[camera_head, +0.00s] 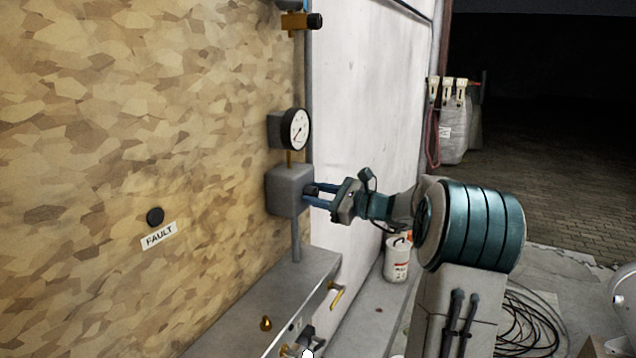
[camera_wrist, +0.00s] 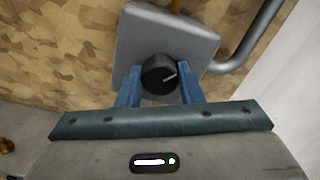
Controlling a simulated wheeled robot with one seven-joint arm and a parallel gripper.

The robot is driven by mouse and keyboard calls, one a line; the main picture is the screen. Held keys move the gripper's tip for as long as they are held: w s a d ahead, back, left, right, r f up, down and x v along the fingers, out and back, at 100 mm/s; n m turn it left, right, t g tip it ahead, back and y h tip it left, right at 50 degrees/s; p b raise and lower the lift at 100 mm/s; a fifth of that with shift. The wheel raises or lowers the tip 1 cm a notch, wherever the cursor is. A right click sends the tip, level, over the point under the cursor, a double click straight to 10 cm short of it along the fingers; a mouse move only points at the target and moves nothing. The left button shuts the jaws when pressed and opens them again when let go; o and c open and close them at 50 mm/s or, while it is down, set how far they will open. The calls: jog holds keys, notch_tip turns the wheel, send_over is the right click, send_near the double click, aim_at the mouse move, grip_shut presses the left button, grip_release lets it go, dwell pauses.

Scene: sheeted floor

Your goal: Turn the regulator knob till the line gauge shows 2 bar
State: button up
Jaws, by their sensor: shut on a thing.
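The regulator is a grey box (camera_head: 287,192) on the wall, and it fills the upper middle of the wrist view (camera_wrist: 150,30). The line gauge (camera_head: 297,129), white-faced with a black rim, sits above the box. Its needle is too small for a sure reading.
A grey ledge (camera_head: 262,292) with brass fittings (camera_head: 265,323) lies below. A black round button (camera_head: 155,216) with a FAULT label (camera_head: 159,236) is on the wall at left. A brass valve (camera_head: 299,20) is above. A white canister (camera_head: 396,260) stands behind my arm.

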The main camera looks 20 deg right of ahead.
jog(key=m+p, duration=0.4)
jog(key=shift+r, duration=0.3)
jog(key=shift+f+m+p, duration=0.15)
jog(key=shift+m+p, duration=0.75)
jog(key=shift+p, duration=0.3)
jog(key=shift+f, duration=0.1)
jog(key=o, duration=1)
jog(key=shift+c, duration=0.2)
jog(key=shift+d, duration=0.1)
jog(key=b+v, duration=0.3)
jog(key=v, duration=1)
jog(key=shift+s+d, duration=0.2)
jog(key=shift+s, duration=0.05)
